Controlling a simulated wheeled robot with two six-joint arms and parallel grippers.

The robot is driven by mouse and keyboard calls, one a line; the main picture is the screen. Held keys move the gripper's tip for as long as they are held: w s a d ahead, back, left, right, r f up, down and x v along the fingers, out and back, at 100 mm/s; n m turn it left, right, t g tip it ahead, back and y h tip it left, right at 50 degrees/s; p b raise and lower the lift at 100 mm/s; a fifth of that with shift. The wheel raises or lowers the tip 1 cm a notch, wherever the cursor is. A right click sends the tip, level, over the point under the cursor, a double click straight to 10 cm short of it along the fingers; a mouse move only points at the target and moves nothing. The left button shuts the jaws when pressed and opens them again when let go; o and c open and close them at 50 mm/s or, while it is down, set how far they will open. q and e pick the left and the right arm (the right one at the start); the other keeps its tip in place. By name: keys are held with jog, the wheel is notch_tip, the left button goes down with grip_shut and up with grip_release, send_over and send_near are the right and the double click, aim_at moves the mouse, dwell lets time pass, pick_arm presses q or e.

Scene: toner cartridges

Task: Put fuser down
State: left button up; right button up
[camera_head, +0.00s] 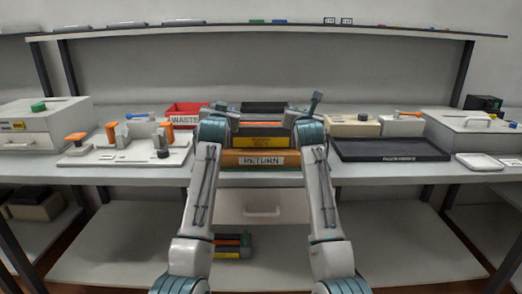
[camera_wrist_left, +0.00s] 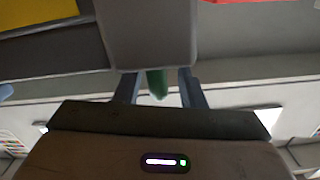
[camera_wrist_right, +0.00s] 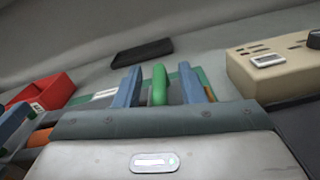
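Between my grippers in the head view is a dark long unit with an orange band (camera_head: 264,126), above the orange RETURN bin (camera_head: 235,158). I take it for the fuser, but cannot be sure. My left gripper (camera_head: 217,107) is at its left end and my right gripper (camera_head: 308,108) at its right end. In the left wrist view a green tab (camera_wrist_left: 157,83) stands between the fingers, with gaps beside it. In the right wrist view a green tab (camera_wrist_right: 159,84) stands likewise between spread fingers. Both grippers look open; contact below the tabs is hidden.
A red WASTE bin (camera_head: 187,110) stands behind left. A white fixture with orange clamps (camera_head: 125,155) is left, a black tray (camera_head: 390,149) right. Beige boxes (camera_head: 352,126) stand behind the tray. A shelf (camera_head: 290,32) runs above.

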pick_arm(q)
notch_tip(320, 180, up, 9)
jog(key=shift+r, duration=0.1)
pick_arm(e)
jog(key=shift+s, duration=0.1)
jog(key=s, duration=1.2)
